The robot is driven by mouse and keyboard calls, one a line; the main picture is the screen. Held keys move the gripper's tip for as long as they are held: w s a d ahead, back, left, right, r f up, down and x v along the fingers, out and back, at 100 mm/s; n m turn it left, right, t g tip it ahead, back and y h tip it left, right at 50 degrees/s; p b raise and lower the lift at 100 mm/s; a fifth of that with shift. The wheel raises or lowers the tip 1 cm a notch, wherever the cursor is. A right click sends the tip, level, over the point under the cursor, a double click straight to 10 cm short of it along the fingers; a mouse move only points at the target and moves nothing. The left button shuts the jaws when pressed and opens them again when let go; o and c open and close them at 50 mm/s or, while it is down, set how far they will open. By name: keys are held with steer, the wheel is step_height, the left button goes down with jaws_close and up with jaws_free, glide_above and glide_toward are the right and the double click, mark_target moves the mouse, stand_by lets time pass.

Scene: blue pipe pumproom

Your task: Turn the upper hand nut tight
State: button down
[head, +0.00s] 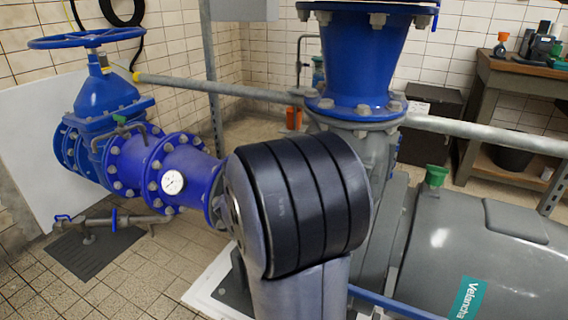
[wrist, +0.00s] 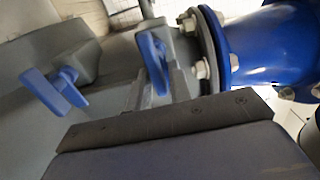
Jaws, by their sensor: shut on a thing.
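Two blue hand nuts with flat wings show in the wrist view on the grey pump casing. One blue hand nut (wrist: 153,62) is in the upper middle, close to the bolted flange; I take it as the upper one. The other hand nut (wrist: 52,90) stands further left, apart from my gripper. My gripper (wrist: 165,90) is shut on the nut near the flange; its dark front edge and grey body fill the bottom of the wrist view. In the head view my arm hides both nuts and the gripper.
A blue pipe (wrist: 265,50) joins the flange close on the right. In the head view, a blue valve (head: 105,95) with handwheel stands left, a grey motor (head: 470,240) right, and a grey rail (head: 220,88) crosses behind my arm.

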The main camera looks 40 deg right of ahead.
steer(key=c, duration=1.5)
jaws_free()
steer(key=p+v, duration=0.2)
steer(key=v, duration=0.8)
steer(key=shift+s+a, duration=0.15)
steer(key=shift+a, duration=0.25)
steer(key=b+x, duration=0.2)
steer(key=x, duration=0.9)
steer(key=shift+a, duration=0.1)
